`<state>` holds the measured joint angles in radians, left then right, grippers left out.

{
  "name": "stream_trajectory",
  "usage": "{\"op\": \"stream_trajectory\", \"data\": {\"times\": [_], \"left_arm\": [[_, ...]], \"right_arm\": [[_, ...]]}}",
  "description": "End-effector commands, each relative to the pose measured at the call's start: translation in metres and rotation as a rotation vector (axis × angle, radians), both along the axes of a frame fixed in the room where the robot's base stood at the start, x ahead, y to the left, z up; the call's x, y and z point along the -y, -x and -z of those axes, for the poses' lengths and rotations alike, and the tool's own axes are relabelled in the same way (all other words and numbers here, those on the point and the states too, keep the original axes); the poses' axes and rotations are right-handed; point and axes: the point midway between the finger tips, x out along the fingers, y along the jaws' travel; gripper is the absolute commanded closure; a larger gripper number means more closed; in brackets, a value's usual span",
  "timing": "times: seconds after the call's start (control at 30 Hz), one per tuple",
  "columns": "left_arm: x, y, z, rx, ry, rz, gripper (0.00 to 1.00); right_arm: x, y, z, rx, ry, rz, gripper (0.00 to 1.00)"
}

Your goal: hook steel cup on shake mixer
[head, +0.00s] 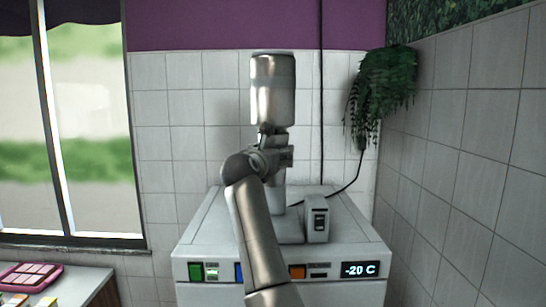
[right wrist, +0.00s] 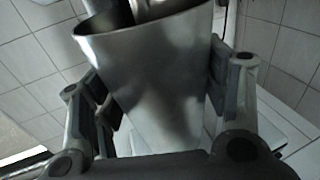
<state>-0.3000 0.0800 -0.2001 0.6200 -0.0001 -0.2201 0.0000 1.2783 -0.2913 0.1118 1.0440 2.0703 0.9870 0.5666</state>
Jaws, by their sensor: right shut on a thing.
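The shake mixer stands on a white freezer-like cabinet, with its steel head (head: 273,90) up high and its grey base (head: 290,230) below. My right gripper (head: 277,157) is just under the head. In the right wrist view the steel cup (right wrist: 155,85) is upright but slightly tilted in the picture, open at the top, and my right gripper (right wrist: 165,100) is shut on its sides. Metal parts of the mixer (right wrist: 165,8) show just above and behind the cup's rim. In the head view my arm hides most of the cup. Whether it is hooked cannot be told. My left gripper is not in view.
The cabinet (head: 195,250) has coloured buttons and a display reading -20 C. A small grey box with a switch (head: 317,218) sits beside the mixer base. A hanging plant (head: 385,85) is at right. A pink tray (head: 28,275) lies on the left counter. Tiled walls stand behind.

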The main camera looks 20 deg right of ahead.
Motion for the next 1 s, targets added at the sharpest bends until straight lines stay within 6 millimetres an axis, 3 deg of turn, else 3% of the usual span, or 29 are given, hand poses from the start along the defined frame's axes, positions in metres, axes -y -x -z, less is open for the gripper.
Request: {"op": "stream_trajectory", "data": {"times": [0.4,0.43,0.6,1.0], "left_arm": [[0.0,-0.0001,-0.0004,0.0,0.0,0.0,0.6],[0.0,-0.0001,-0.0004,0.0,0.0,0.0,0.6],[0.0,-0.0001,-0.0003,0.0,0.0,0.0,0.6],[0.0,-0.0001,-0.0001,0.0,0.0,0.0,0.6]], "right_arm": [[-0.0007,0.0005,-0.0001,0.006,0.003,-0.001,0.71],[-0.0007,0.0005,0.0,0.006,0.003,-0.001,0.28],[-0.0006,0.0002,0.0011,0.004,0.001,-0.001,0.06],[-0.0004,-0.0004,0.0051,-0.003,-0.001,0.0,0.04]]}}
